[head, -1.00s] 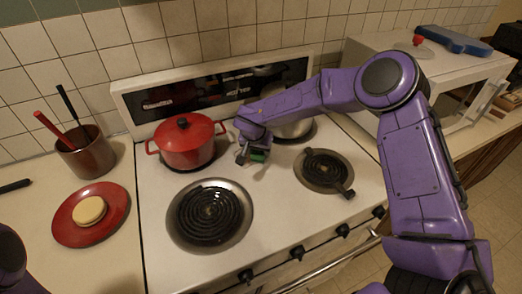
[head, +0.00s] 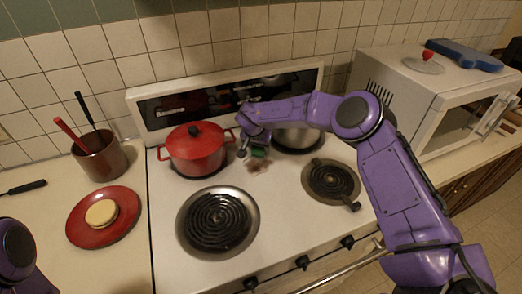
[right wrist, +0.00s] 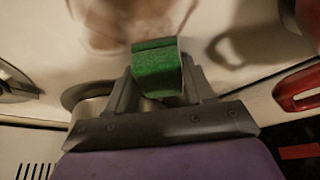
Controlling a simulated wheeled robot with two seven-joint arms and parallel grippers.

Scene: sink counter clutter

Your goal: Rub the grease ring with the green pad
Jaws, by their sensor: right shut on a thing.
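The green pad (head: 259,152) is held in my right gripper (head: 249,151), just right of the red pot on the white stovetop. The right wrist view shows the pad (right wrist: 157,68) between the two fingers of the gripper (right wrist: 160,88). The grease ring (head: 257,166) is a faint brownish smear on the stovetop, just in front of the pad. In the right wrist view the brown smear (right wrist: 120,22) lies beyond the pad, which hides part of it. I cannot tell whether the pad touches the surface. My left gripper is out of view.
The red lidded pot (head: 195,152) stands close left of my right gripper. A metal pot (head: 298,138) stands behind my arm. Coil burners (head: 218,222) (head: 331,180) lie in front. A red plate (head: 78,235) and a utensil crock (head: 100,160) stand on the left counter.

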